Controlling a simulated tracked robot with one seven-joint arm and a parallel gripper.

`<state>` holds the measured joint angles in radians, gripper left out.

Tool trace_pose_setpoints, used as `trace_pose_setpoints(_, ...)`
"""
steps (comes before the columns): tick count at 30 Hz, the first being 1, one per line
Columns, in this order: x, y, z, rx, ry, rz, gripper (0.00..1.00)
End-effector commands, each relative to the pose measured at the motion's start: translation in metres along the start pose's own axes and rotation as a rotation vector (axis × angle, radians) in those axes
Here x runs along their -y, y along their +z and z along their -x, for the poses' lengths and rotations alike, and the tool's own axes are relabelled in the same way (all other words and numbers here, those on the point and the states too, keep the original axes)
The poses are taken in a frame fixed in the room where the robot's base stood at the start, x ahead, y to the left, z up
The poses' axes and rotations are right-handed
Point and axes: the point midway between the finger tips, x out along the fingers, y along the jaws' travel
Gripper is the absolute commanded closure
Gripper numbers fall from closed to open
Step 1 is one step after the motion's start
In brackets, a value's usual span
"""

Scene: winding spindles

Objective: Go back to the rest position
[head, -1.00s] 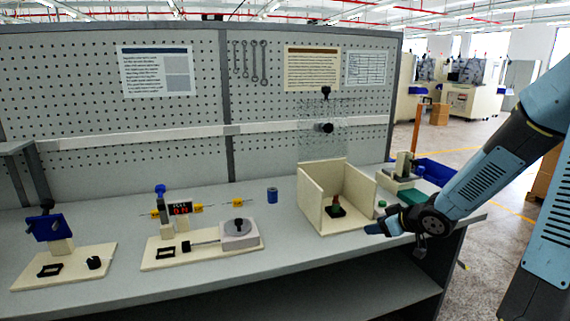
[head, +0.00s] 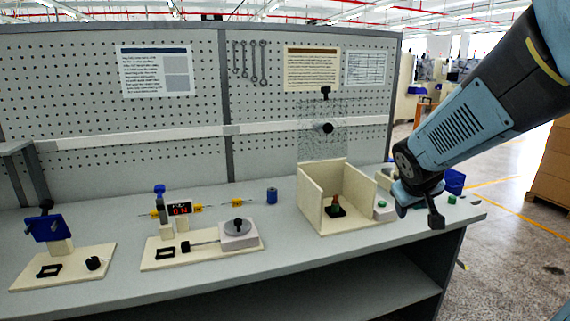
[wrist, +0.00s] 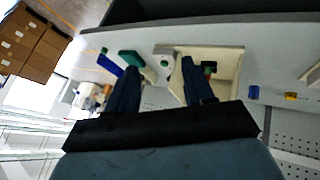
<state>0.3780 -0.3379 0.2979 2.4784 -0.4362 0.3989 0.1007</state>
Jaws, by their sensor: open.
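My gripper (head: 420,207) is open and empty above the right end of the bench, in front of and to the right of the cream open-topped box. In the wrist view my gripper (wrist: 160,65) shows two dark blue fingers spread apart with nothing between them. The cream box (head: 308,202) holds a small red and black part (head: 335,206) and has a raised clear panel (head: 322,140) behind it. My gripper partly hides the things at the bench's right end.
Cartons (head: 553,165) stand on the floor at right.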

Motion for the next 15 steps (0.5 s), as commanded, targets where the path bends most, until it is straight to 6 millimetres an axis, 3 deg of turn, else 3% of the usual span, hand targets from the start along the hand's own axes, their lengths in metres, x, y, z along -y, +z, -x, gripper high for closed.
trace_pose_setpoints(1, 0.002, 0.004, 0.017, 0.000, -0.001, -0.022, 0.48)
trace_pose_setpoints(9, 0.016, 0.041, 0.089, 0.039, -0.098, -0.164, 0.48)
trace_pose_setpoints(15, 0.032, 0.070, 0.131, 0.061, -0.227, -0.234, 0.48)
